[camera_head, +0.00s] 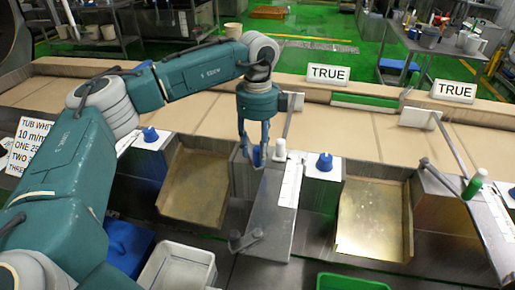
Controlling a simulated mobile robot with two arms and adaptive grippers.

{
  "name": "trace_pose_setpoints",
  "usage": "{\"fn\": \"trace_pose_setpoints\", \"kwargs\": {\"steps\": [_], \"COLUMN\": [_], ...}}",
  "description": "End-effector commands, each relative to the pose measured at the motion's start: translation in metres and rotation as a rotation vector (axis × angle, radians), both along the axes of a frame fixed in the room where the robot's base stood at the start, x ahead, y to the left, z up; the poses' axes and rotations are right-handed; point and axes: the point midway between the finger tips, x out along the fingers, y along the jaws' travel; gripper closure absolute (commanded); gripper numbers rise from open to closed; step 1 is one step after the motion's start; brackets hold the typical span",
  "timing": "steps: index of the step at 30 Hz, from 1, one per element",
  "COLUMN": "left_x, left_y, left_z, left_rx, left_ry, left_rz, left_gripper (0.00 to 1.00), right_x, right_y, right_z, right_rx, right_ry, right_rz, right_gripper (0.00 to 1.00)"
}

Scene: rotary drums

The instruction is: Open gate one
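My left gripper (256,157) hangs fingers down in the middle of the head view, with a gap between its fingers and nothing seen in them. A second gate plate (417,118) at the right has a long lever (451,150) with a green handle (474,184). No label shows which is gate one. My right gripper is out of view.
White signs reading TRUE (327,73) stand on the trough's back edge, with another sign (454,91) at the right. Blue knobs (324,162) stand on white panels. Metal chutes (370,220) slope in front. A white bin (177,268) and green bin (350,283) are below.

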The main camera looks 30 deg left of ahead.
Motion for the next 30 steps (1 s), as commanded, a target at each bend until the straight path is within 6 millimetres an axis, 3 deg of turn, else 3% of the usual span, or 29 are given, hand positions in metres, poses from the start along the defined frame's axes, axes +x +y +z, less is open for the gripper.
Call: {"fn": "trace_pose_setpoints", "kwargs": {"steps": [5, 13, 19, 30], "left_x": [0.0, 0.0, 0.0, 0.003], "left_y": [0.0, 0.0, 0.0, 0.004], "left_z": [-0.011, -0.013, -0.013, -0.012], "left_rx": [-0.001, -0.001, 0.0, 0.0], "left_ry": [0.0, -0.001, -0.001, -0.002], "left_rz": [0.0, 0.0, 0.0, -0.013], "left_gripper": [0.6, 0.6, 1.0, 1.0], "right_x": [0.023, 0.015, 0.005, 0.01], "right_y": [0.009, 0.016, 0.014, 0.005], "right_z": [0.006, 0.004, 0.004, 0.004], "right_rx": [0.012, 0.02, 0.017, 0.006], "right_ry": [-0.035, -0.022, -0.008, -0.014], "right_rz": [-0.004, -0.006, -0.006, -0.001], "right_gripper": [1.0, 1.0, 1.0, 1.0]}}
